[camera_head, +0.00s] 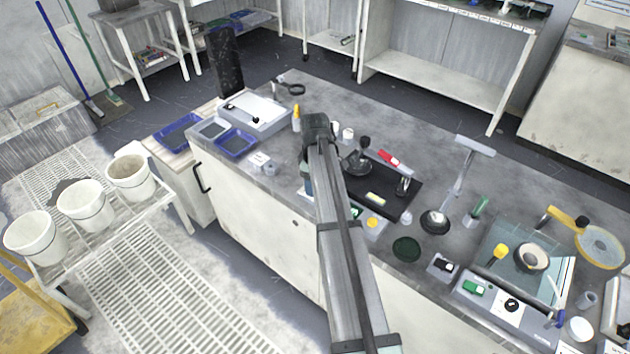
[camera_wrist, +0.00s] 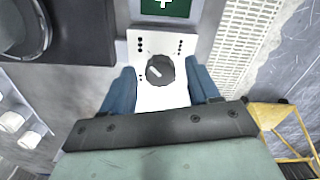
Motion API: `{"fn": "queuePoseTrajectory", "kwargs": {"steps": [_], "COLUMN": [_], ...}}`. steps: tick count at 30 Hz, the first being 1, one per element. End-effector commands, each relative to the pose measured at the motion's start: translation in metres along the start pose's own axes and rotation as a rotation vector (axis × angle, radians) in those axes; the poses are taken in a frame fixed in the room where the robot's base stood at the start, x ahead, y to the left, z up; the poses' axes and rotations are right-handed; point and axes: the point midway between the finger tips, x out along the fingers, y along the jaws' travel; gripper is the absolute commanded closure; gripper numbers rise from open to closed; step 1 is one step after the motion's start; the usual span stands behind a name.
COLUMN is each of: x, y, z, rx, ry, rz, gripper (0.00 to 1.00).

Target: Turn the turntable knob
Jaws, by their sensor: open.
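The turntable knob (camera_wrist: 160,70) is a dark round knob with a white pointer mark, set on a white control panel (camera_wrist: 152,98) in the wrist view. My gripper (camera_wrist: 162,76) is open, with one blue finger on each side of the knob. Gaps show between the fingers and the knob; I cannot tell the height difference. In the head view my gripper (camera_head: 308,187) is mostly hidden behind my arm, beside the black machine base (camera_head: 402,192). My arm hides the knob there.
A green display (camera_wrist: 166,7) sits beyond the knob panel. A dark round bowl (camera_wrist: 22,28) stands at upper left in the wrist view. On the bench, a yellow button (camera_head: 372,222) and a dark green disc (camera_head: 406,249) lie right of my arm.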

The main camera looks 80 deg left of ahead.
Motion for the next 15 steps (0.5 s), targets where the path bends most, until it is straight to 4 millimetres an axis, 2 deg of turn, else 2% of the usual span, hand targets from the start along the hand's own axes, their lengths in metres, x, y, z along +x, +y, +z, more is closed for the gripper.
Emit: {"fn": "queuePoseTrajectory", "kwargs": {"steps": [4, 15], "x": [-0.0001, -0.0002], "y": [0.0000, 0.0000], "z": [0.0000, 0.0000], "rx": [0.000, 0.000], "ry": [0.000, 0.000], "rz": [0.000, 0.000], "gripper": [0.40, 0.75]}}
